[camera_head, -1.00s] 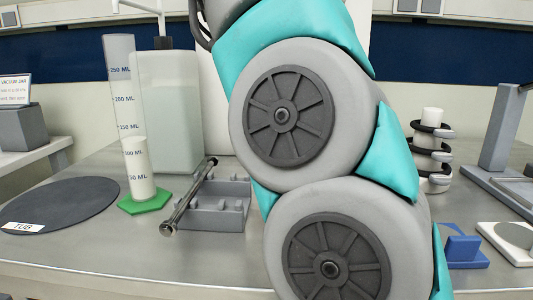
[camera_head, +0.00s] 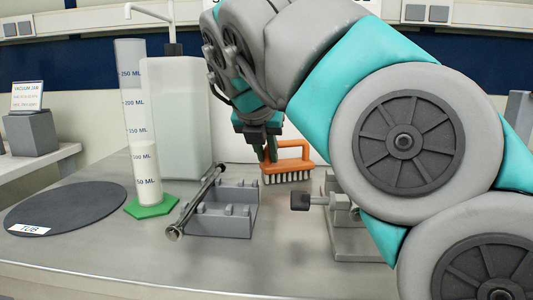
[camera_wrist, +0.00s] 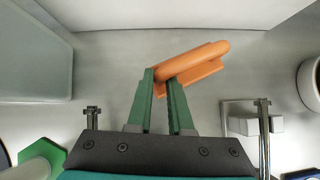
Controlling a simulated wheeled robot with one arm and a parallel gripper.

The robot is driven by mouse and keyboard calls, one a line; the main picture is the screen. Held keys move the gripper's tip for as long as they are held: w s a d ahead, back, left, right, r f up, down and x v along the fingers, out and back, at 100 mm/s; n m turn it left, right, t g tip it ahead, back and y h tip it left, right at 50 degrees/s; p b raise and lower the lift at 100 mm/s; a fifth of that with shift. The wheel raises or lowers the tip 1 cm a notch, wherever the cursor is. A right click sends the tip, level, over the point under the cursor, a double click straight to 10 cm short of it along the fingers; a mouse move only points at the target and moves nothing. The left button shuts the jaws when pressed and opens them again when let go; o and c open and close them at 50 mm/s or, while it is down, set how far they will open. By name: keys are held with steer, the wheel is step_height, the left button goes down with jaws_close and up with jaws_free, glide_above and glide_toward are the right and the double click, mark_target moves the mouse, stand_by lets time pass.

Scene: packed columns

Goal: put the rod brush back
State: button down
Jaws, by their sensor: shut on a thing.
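The brush (camera_head: 288,162) has an orange loop handle and dark bristles with pale tips, pointing down. It is the only brush I see; its handle also shows in the wrist view (camera_wrist: 190,62). My gripper (camera_head: 268,153) is shut on the left part of the handle, with green fingers on either side of it in the wrist view (camera_wrist: 162,82). The brush is upright behind the grey pegged rack (camera_head: 222,210); I cannot tell whether its bristles touch the table. A metal rod (camera_head: 200,198) leans along the rack's left side.
A tall measuring cylinder (camera_head: 147,165) on a green base and a large translucent bottle (camera_head: 178,115) stand left. A dark round mat (camera_head: 65,207) labelled TUB lies far left. A grey stand with a horizontal rod (camera_head: 345,235) is right, partly behind my arm. Bare table lies in front.

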steer(key=shift+f, duration=0.1)
steer(key=c, duration=1.3)
jaws_free()
steer(key=shift+f, duration=0.1)
steer(key=o, duration=0.5)
steer(key=shift+r, duration=0.3)
steer(key=shift+p+v, duration=0.45)
steer(key=shift+v, duration=5.5)
